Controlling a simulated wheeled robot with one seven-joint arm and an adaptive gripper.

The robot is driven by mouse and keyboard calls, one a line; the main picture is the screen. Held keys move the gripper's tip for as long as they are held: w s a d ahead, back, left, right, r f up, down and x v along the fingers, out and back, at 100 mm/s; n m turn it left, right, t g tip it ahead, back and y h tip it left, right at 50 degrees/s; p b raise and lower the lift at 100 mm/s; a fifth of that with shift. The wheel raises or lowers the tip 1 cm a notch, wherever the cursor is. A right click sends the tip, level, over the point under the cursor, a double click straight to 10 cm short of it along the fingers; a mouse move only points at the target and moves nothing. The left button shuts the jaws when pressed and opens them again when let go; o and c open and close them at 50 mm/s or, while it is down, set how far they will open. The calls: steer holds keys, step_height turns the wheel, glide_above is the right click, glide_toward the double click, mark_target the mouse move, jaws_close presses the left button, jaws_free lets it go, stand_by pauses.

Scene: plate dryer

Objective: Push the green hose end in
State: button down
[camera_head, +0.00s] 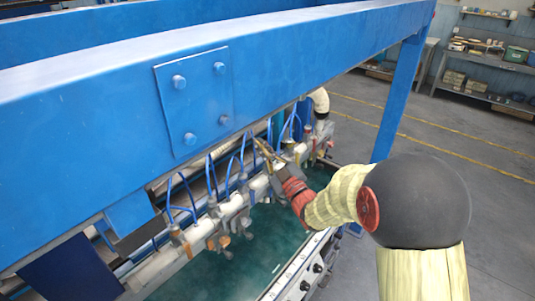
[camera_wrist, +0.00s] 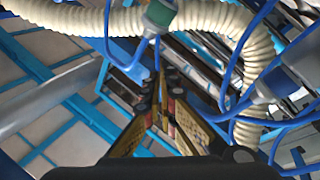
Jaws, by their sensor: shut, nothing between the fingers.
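A green collar (camera_wrist: 160,12) sits on a cream corrugated hose (camera_wrist: 95,22) at the top of the wrist view; it is the only clearly green hose part I see there. Thin blue hoses hang from and beside it. My gripper (camera_wrist: 161,78) is shut and empty, its yellowish fingers pointing up toward the collar, with a visible gap below it. In the head view my gripper (camera_head: 258,143) is among the blue hoses over the pipe row, below the blue beam. I cannot tell there which part is the green hose end.
A large blue beam (camera_head: 90,95) crosses over the work area. A white pipe (camera_head: 160,265) with several valves and looped blue hoses runs under it. Blue hoses (camera_wrist: 232,75) lie close right of my fingers. Open floor (camera_head: 470,140) and shelves (camera_head: 490,70) lie right.

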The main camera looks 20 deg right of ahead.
steer(key=shift+d+f, duration=0.45)
steer(key=shift+f, duration=0.3)
steer(key=shift+d+f, duration=0.45)
steer(key=shift+f, duration=0.25)
steer(key=shift+f, duration=0.1)
step_height(320, 180, down, 3)
steer(key=b, duration=0.4)
steer(key=shift+r, duration=0.2)
